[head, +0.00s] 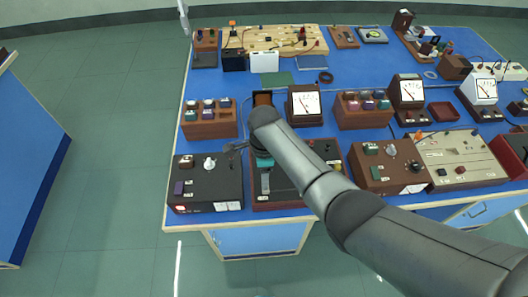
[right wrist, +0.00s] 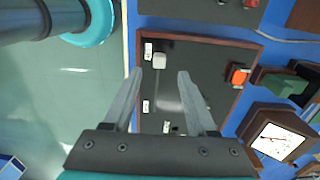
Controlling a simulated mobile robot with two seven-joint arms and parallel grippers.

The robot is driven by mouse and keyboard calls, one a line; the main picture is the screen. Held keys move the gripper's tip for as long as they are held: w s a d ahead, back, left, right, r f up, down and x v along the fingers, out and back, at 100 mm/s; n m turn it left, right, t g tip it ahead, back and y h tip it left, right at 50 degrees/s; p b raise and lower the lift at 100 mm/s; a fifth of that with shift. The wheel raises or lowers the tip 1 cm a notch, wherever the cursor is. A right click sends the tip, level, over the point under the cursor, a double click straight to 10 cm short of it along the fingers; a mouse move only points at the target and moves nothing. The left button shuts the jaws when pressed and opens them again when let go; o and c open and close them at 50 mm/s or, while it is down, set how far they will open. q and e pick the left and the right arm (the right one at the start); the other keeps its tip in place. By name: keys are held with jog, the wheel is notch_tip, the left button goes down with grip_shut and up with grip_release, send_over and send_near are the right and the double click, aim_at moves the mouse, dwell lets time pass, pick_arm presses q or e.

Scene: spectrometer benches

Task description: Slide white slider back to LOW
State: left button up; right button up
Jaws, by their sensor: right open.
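The white slider (right wrist: 160,62) has a small pale cap on a dark panel with a brown rim. Its thin slot runs down the right wrist picture from the cap. The slider box (head: 300,182) stands at the bench's front edge in the head view, partly hidden by my right arm; it also fills the middle of the right wrist view (right wrist: 205,62). Small white labels (right wrist: 145,106) lie along its front, too small to read. My right gripper (right wrist: 160,73) is open and empty over the panel, its fingertips on either side of the cap's line. No contact shows. My left gripper is out of view.
A dark box with a white knob (head: 208,182) stands close on the left, and a brown control box (head: 388,165) on the right. A red-orange part (right wrist: 238,75) sits at the panel's far side. A meter (head: 305,102) stands behind. Open floor lies in front.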

notch_tip(320, 180, up, 8)
jog(key=p, duration=0.1)
jog(key=shift+s, duration=0.1)
dwell(0.6)
